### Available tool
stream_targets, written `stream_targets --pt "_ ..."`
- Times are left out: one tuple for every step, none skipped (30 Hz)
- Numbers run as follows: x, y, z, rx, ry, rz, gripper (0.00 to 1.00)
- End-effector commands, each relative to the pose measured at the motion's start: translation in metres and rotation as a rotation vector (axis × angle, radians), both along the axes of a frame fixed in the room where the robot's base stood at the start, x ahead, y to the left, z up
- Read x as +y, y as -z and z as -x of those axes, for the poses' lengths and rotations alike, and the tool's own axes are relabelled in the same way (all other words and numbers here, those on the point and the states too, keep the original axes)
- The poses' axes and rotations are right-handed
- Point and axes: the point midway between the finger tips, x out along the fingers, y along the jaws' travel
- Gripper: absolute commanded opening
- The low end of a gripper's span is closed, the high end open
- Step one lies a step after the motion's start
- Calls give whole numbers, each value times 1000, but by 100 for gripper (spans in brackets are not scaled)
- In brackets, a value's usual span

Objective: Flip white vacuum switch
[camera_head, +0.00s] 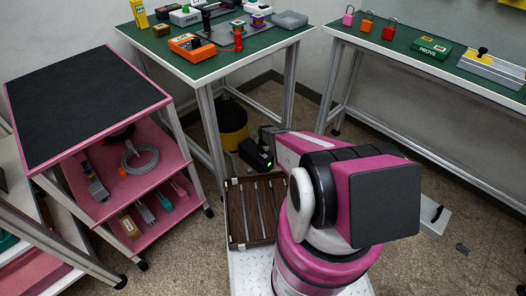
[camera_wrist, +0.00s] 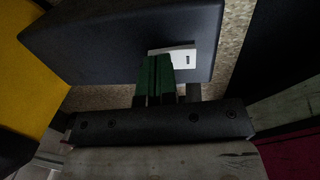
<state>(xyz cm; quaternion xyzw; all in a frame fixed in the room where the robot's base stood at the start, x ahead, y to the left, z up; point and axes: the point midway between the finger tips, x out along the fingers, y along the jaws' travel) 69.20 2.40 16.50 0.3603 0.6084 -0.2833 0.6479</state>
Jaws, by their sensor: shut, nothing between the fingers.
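The white switch (camera_wrist: 184,55) is a small pale plate with a dark mark, set on the face of a dark grey box in the wrist view. My gripper (camera_wrist: 159,58) is shut and empty, its green fingers side by side. The fingertips overlap the lower left part of the white plate. I cannot tell whether they touch it. In the head view, the yellow and black vacuum (camera_head: 232,122) stands on the floor under the green-topped table. My arm partly hides that area, and the switch cannot be made out there.
The green-topped table (camera_head: 190,68) holds several tools, and its legs stand close to the vacuum. A pink cart (camera_head: 150,185) stands at left. A brown slatted crate (camera_head: 255,210) sits in front of the vacuum. A second table (camera_head: 400,48) stands at right, with open floor below.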

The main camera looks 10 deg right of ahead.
Motion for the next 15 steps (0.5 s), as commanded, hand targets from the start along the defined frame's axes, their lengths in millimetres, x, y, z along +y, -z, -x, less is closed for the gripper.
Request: stream_targets --pt "0 0 0 0 0 0 0" --pt "0 0 0 0 0 0 0" --pt "0 0 0 0 0 0 0" --pt "0 0 0 0 0 0 0" --pt "0 1 0 0 0 0 0" --pt "0 3 -1 0 0 0 0" --pt "1 4 -2 1 0 1 0" --pt "1 4 -1 1 0 1 0" --pt "1 4 -1 1 0 1 0" --pt "1 4 -1 1 0 1 0" --pt "1 4 -1 1 0 1 0" --pt "1 4 -1 1 0 1 0" --pt "1 4 -1 1 0 1 0" --pt "1 4 -1 1 0 1 0" --pt "0 4 -1 1 0 1 0"
